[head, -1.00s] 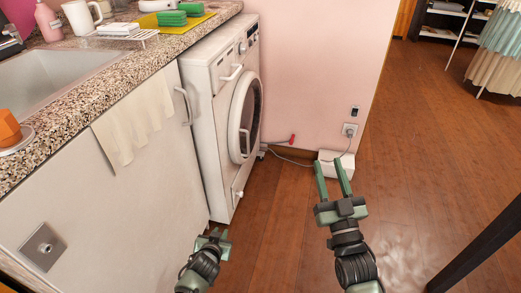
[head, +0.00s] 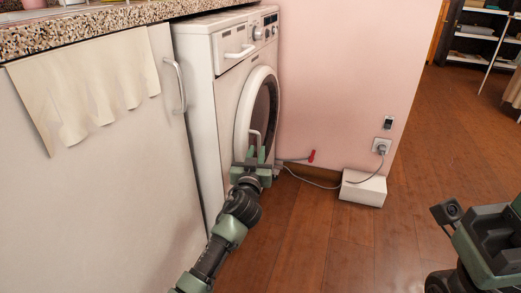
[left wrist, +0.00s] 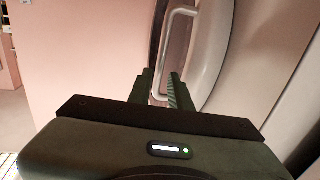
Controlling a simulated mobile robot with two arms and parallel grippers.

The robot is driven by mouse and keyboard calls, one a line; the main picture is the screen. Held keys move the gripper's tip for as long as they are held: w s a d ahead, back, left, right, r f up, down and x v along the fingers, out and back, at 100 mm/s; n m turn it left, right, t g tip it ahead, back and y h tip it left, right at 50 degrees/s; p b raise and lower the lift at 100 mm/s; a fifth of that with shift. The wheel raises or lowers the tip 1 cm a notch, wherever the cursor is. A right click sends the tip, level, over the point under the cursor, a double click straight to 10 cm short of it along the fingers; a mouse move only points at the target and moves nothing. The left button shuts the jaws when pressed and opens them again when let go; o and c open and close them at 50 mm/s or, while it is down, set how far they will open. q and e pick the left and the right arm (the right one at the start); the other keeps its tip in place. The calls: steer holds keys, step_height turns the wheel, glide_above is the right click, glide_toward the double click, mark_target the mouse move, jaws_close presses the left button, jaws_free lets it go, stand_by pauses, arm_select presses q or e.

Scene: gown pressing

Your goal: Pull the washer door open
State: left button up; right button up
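The white washer (head: 205,95) stands against the pink wall. Its round door (head: 243,112) looks shut. The door's curved handle (head: 258,137) also shows in the left wrist view (left wrist: 168,35). My left gripper (head: 256,156) is at the lower part of the handle. In the left wrist view its two fingers (left wrist: 161,82) stand apart, with the handle's lower end showing in the gap; I see no clear grip on it. My right gripper (head: 490,240) is at the lower right, cut by the picture edge, its fingertips not clearly visible.
A white cabinet front (head: 110,190) with a hanging cloth (head: 85,90) is left of the washer. A white box (head: 363,189) and cable lie on the floor by the wall.

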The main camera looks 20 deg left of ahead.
mark_target(258, 146)
arm_select(q)
steer(key=shift+w+a+b, duration=0.2)
steer(key=shift+w+b, duration=0.25)
steer(key=shift+w, duration=0.75)
steer(key=shift+w+a+b, duration=0.2)
steer(key=shift+w+b, duration=0.25)
steer(key=shift+w, duration=0.75)
jaws_close()
steer(key=shift+f, duration=0.1)
